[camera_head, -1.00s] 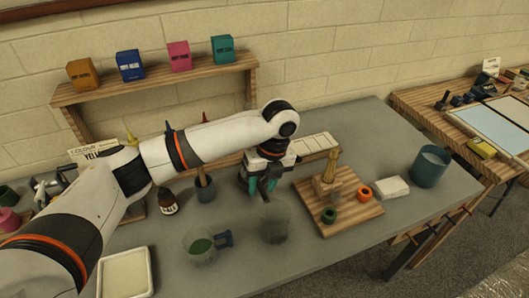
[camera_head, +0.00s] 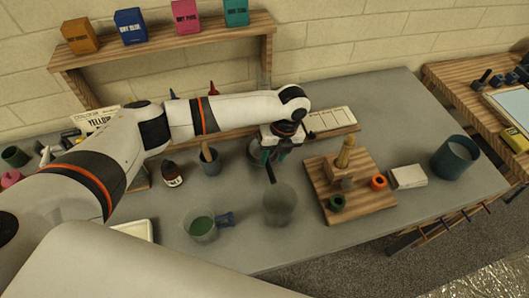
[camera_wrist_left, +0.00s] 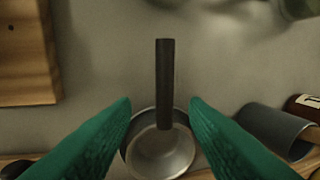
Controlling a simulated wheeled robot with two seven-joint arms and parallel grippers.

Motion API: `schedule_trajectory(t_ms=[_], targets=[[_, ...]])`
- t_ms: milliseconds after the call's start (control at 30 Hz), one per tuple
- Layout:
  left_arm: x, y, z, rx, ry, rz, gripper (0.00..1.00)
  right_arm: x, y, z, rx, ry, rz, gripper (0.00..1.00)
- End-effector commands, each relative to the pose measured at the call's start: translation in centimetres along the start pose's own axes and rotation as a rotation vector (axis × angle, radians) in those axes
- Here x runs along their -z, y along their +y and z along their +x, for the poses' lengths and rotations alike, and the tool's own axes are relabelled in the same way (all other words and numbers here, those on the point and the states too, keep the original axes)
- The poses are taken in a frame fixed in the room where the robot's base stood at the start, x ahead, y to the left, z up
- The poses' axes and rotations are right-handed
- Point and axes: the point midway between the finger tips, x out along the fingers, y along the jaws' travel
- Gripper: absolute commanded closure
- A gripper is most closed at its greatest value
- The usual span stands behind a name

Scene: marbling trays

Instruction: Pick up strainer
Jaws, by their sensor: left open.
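The strainer is a round metal bowl (camera_wrist_left: 172,155) with a straight dark handle (camera_wrist_left: 165,80) in the left wrist view. In the head view only the dark handle (camera_head: 270,173) shows clearly; its bowl is hidden by my gripper. My left gripper (camera_head: 268,155) has green fingers and hangs over the strainer near the table's back. In the left wrist view my left gripper (camera_wrist_left: 162,104) is open, one finger on each side of the handle's bowl end. I cannot tell whether the fingers touch it. My right gripper is not in view.
A clear beaker (camera_head: 279,207) stands just in front of the strainer, with a green-filled mug (camera_head: 201,228) to its left. A wooden board (camera_head: 365,202) lies right.

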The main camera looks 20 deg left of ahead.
Motion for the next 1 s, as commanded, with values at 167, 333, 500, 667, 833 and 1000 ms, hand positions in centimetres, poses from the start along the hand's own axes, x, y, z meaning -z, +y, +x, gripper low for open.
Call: schedule_trajectory(t_ms=[167, 333, 500, 667, 833, 1000], targets=[[0.1, -0.5, 2.6, 0.003, -0.003, -0.001, 0.59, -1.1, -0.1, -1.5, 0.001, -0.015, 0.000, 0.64], [0.1, -0.4, 3.9, 0.001, 0.000, 0.000, 0.59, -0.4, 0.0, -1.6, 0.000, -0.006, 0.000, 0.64], [0.1, -0.4, 3.9, 0.001, 0.000, 0.000, 0.59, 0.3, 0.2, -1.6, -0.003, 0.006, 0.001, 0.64], [0.1, -0.4, 3.9, 0.001, 0.000, 0.000, 0.81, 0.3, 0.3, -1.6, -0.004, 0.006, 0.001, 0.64], [0.2, -0.4, 3.9, 0.001, 0.000, 0.000, 1.00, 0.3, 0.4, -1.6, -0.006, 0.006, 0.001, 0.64], [0.2, -0.4, 3.9, 0.000, 0.000, 0.000, 1.00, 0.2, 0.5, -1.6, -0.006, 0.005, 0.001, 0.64]])
